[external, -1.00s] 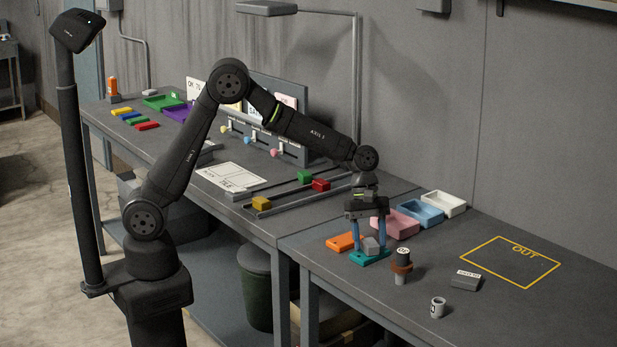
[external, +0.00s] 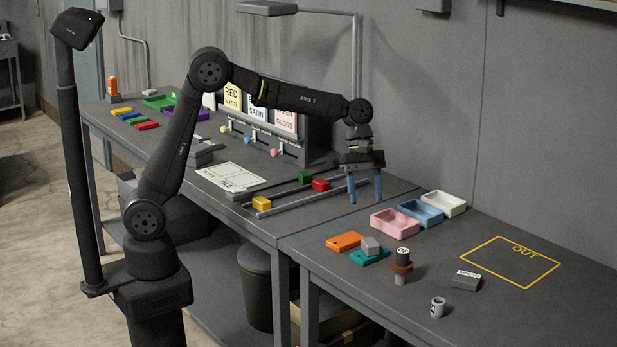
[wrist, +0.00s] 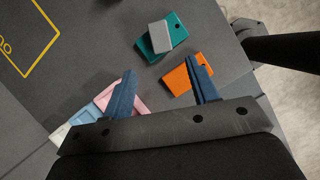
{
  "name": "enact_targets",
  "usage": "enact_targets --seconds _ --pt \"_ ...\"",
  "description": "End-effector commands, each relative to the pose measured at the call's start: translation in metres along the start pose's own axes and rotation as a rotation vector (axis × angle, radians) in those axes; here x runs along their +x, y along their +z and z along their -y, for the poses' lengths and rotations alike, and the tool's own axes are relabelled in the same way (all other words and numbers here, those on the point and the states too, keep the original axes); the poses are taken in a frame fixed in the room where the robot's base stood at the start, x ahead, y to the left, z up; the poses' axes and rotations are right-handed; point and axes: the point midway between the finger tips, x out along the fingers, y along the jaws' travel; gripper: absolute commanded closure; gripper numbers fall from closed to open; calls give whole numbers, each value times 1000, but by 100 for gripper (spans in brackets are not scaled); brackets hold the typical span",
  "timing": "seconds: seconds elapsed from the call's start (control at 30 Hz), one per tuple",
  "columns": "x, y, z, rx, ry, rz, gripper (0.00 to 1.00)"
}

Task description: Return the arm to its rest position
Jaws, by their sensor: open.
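My gripper (external: 365,189) is open and empty, with its two blue fingers pointing down above the bench, near the seam between the two tables. In the wrist view the open fingers (wrist: 163,88) show with nothing between them. Below and to the right of it in the external view, a grey block (external: 371,245) rests on a teal plate (external: 372,257). An orange plate (external: 344,242) lies beside the teal one. The grey block (wrist: 159,36) on the teal plate also shows in the wrist view, apart from the fingers.
Pink (external: 394,223), blue (external: 421,214) and white (external: 444,204) trays stand right of my gripper. Rails with a red block (external: 321,185) lie left. The OUT outline (external: 510,262) is empty.

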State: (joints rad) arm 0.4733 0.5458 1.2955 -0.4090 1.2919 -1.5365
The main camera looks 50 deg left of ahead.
Motion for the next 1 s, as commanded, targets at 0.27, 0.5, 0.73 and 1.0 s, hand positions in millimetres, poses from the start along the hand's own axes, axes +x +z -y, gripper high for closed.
enact_targets --seconds 0.27,0.5,0.73,1.0 --pt "10 0 0 0 -2 0 46" --pt "50 0 1 0 -5 -1 46" --pt "97 0 1 -1 -5 0 46" --pt "106 6 -1 1 4 1 46"
